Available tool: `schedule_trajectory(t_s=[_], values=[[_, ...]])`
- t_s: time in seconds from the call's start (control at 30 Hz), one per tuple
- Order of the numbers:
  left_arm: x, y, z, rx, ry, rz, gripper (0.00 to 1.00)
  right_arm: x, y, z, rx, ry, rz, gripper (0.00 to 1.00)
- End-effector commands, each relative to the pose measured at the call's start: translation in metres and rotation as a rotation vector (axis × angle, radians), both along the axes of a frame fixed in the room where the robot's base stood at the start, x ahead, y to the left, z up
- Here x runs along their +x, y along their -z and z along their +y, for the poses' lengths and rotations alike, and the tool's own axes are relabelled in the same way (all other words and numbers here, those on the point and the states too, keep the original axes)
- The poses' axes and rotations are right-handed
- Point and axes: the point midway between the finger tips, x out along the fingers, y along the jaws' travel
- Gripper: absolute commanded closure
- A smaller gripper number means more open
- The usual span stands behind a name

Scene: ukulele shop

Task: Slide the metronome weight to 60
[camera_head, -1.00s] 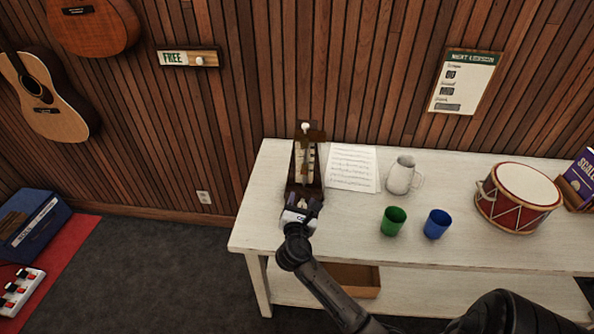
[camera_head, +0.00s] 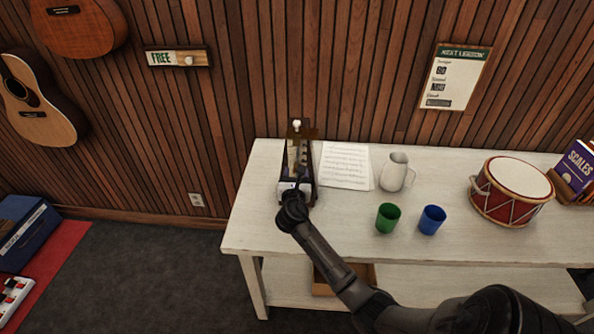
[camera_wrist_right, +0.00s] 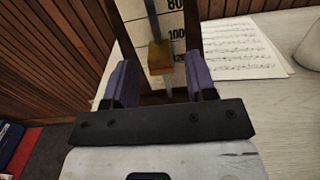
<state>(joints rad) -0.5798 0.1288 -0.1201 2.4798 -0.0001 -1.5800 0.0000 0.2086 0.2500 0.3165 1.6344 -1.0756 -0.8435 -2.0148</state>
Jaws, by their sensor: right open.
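The metronome (camera_head: 297,150) stands upright at the left end of the white table, by the wall. In the right wrist view its brass-coloured weight (camera_wrist_right: 160,57) sits on a thin rod (camera_wrist_right: 153,22), with scale marks around 80, 100 and 120 beside it. The weight is level with roughly the 100 to 120 marks. My right gripper (camera_wrist_right: 161,80) is open, its two purple-grey fingers on either side of the rod just below the weight, with gaps to both. In the head view the right gripper partly hides the metronome's lower part. My left gripper is not in view.
Sheet music (camera_head: 345,165) lies right of the metronome, then a white pitcher (camera_head: 396,172), a green cup (camera_head: 387,218), a blue cup (camera_head: 431,220) and a drum (camera_head: 509,190). A lesson card (camera_head: 456,78) hangs on the wall. The table's front left is clear.

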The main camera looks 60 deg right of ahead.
Motion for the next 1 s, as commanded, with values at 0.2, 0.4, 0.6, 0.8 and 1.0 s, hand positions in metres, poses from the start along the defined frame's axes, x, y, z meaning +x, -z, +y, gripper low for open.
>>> schedule_trajectory(t_s=[0.2, 0.4, 0.6, 0.8, 1.0], values=[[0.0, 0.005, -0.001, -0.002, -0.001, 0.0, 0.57, 0.01, 0.001, -0.02, 0.0, 0.001, 0.0, 0.49], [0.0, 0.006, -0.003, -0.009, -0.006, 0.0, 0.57, 0.013, 0.0, -0.026, 0.0, 0.0, -0.001, 0.49], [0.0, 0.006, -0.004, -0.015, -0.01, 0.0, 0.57, 0.014, 0.0, -0.027, 0.0, 0.0, -0.001, 0.49], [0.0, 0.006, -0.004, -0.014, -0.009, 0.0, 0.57, 0.014, 0.0, -0.026, 0.0, 0.0, -0.001, 0.6], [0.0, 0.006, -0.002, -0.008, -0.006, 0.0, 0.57, 0.013, 0.0, -0.026, 0.0, 0.0, -0.001, 0.8]])
